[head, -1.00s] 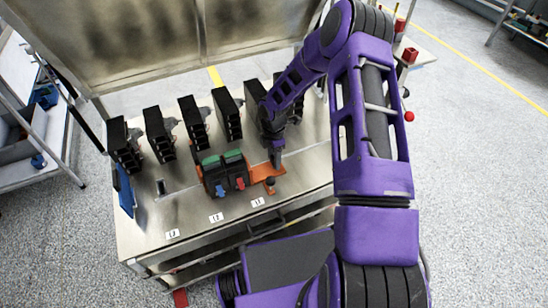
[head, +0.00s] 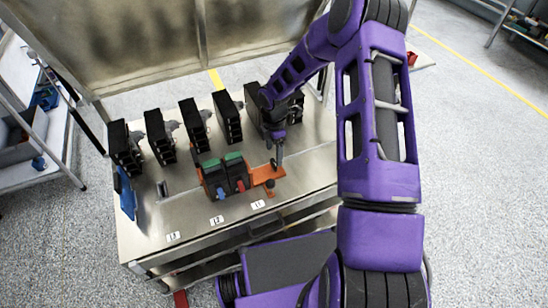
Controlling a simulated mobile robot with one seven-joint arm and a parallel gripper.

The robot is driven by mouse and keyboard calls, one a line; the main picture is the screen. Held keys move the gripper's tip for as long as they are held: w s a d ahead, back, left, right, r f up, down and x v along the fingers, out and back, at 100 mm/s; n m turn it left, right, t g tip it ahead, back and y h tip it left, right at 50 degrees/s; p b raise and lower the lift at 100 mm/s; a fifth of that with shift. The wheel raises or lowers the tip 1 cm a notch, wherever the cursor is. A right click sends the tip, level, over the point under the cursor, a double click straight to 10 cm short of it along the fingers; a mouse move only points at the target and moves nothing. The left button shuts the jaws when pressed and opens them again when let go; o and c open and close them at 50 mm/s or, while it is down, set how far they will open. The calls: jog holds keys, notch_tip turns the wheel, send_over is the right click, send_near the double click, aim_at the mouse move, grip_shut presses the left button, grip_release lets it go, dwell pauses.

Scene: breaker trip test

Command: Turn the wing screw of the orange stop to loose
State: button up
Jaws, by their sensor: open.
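The orange stop (head: 265,173) lies on the metal bench, at the right side of a dark block with green tops (head: 225,174). A small dark knob (head: 269,185) shows at its front edge; whether this is the wing screw I cannot tell. My gripper (head: 277,165) is open, pointing down at the far right part of the orange stop. Its fingers look close to the stop, but contact cannot be made out. The fingers hide part of the stop behind them.
Several black breaker units (head: 160,137) stand in a row along the back of the bench. Blue and red levers (head: 240,186) stick out of the block's front. Labels (head: 217,220) lie along the front edge. The bench top (head: 180,215) at front left is clear.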

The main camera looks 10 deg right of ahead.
aim_at(274, 162)
notch_tip(274, 162, up, 12)
jog(key=p, duration=0.1)
jog(key=shift+r+p, duration=0.25)
jog(key=shift+p, duration=0.1)
